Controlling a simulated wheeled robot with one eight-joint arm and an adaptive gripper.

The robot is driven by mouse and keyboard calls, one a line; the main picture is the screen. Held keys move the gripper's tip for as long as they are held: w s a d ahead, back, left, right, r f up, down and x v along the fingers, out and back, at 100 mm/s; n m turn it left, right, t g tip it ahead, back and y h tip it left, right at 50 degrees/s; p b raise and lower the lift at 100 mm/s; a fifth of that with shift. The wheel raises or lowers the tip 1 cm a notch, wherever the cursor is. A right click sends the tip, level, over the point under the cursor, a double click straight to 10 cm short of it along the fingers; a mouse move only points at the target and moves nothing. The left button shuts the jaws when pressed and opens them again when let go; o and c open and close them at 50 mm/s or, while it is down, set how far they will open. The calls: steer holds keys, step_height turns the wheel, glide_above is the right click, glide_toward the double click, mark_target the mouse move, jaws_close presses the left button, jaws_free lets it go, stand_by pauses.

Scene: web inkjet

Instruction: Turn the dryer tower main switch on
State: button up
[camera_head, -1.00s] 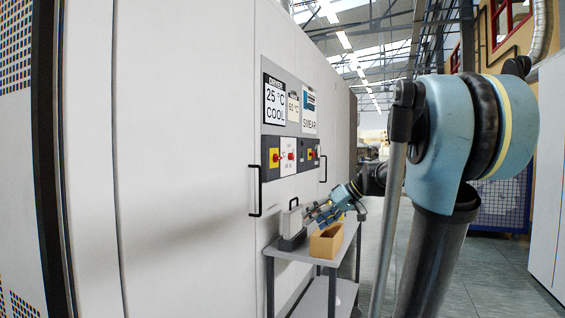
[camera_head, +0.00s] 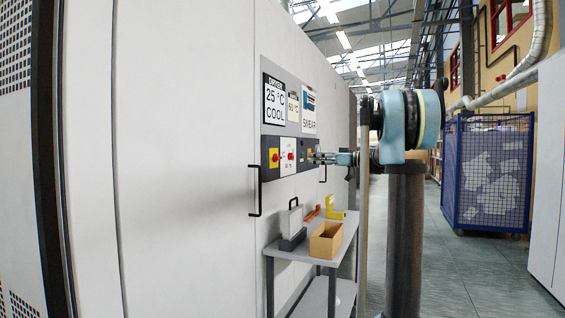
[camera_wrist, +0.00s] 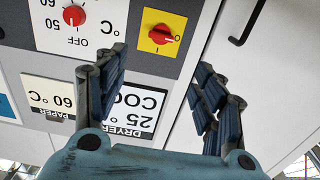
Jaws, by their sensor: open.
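The dryer tower main switch (camera_head: 274,157) is a red rotary knob on a yellow plate, at the left end of the dark panel strip. In the upside-down wrist view the switch (camera_wrist: 161,34) shows between my fingertips' directions, its red handle nearly level, with an O mark at its right end. My gripper (camera_head: 316,157) is level with the switch row, off the panel, to the right of the switch in the head view. In the wrist view my gripper (camera_wrist: 162,68) is open and empty, its fingers apart, not visibly touching the knob.
A white dial plate with a red knob (camera_wrist: 74,16) sits beside the switch. The dryer display (camera_head: 274,101) is above it, a black door handle (camera_head: 256,190) below. A grey cart (camera_head: 295,258) carries a cardboard box (camera_head: 326,240). A blue mesh cage (camera_head: 488,172) stands right.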

mark_target(280, 158)
steer(key=x, duration=1.6)
steer(key=shift+a, duration=0.2)
steer(key=shift+c, duration=0.3)
steer(key=c, duration=1)
